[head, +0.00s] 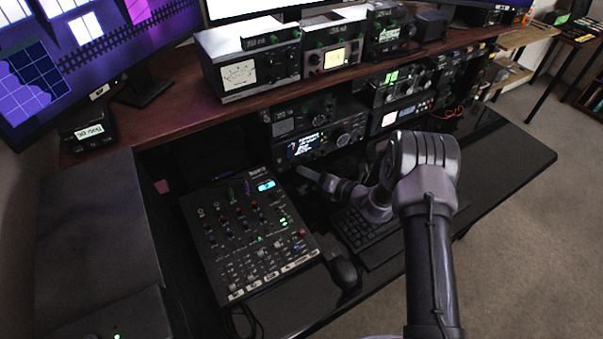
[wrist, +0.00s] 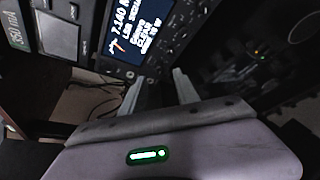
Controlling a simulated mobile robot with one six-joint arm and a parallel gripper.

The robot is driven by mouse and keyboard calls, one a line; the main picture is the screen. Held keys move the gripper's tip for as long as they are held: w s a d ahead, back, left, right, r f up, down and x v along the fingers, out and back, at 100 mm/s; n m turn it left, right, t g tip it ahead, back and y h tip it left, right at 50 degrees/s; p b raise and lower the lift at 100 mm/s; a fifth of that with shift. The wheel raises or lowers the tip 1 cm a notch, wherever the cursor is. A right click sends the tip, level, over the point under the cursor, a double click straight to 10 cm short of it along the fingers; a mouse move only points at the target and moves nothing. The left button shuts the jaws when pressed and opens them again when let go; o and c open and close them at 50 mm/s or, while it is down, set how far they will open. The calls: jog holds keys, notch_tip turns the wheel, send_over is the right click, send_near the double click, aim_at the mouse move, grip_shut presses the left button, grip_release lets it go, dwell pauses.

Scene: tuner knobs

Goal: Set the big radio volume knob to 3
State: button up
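The radio (head: 318,143) is a black unit with a lit display, set under the desk shelf. Its big round knob (head: 344,140) shows to the right of the display in the head view. The number it points at is too small to read. In the wrist view, the radio's lit display (wrist: 138,30) is at the top, tilted, with small buttons and knobs beside it; I cannot make out the big knob there. My gripper (head: 305,173) is below and in front of the radio, apart from the knob. In the wrist view its fingers (wrist: 156,88) stand apart with nothing between them.
A mixer (head: 250,235) with many small knobs lies left of my arm. A keyboard (head: 365,235) and a mouse (head: 343,270) are under and beside it. More radio units (head: 405,112) stand to the right. The desk's right front (head: 500,165) is mostly clear.

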aim_at(294, 166)
jog(key=b+x, duration=0.1)
jog(key=x, duration=0.3)
jog(key=shift+w+a, duration=0.1)
grip_shut()
jog(key=shift+f+m+y+b, duration=0.3)
jog(key=shift+m+y+b, duration=0.1)
jog(key=shift+m+b, duration=0.2)
jog(key=shift+m+y+b, duration=0.3)
jog(key=shift+m, duration=0.3)
jog(key=shift+r+m+y, duration=0.2)
jog(key=shift+m+y, duration=0.1)
jog(key=shift+m, duration=0.2)
